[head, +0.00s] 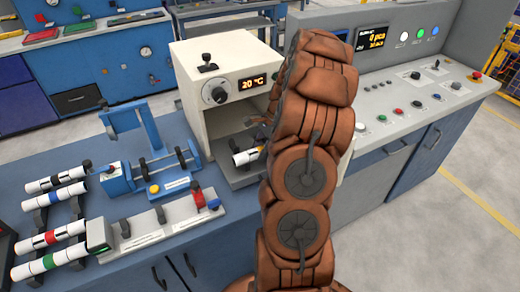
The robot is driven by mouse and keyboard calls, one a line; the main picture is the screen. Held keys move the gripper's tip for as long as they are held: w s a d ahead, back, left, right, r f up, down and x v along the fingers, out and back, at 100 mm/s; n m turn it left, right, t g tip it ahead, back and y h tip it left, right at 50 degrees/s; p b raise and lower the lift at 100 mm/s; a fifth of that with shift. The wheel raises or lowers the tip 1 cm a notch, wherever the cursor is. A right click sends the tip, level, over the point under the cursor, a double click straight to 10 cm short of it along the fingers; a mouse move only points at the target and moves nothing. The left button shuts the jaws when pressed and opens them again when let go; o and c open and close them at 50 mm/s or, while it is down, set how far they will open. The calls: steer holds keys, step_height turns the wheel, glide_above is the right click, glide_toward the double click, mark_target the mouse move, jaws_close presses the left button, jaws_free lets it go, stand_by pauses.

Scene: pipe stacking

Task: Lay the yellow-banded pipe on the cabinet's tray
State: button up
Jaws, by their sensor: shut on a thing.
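The yellow-banded pipe (246,157) is white with a yellow band and a black end. It lies level at the open front of the beige cabinet (190,63), just above or on the cabinet's grey tray (232,178); I cannot tell if it touches. My gripper (262,135) is at the cabinet opening, shut on the pipe. My arm hides most of the gripper, the pipe's right end and the right part of the cabinet.
Several banded pipes, including a red-banded (50,238) and a green-banded one (48,263), rest on racks at left. A blue fixture (148,165) and a grey fixture (160,222) stand left of the cabinet. A control console (410,110) stands at right.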

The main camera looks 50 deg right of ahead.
steer(key=shift+f, duration=0.2)
steer(key=o, duration=1.3)
steer(key=shift+c, duration=0.2)
steer(key=v, duration=1.2)
steer(key=shift+a, duration=0.1)
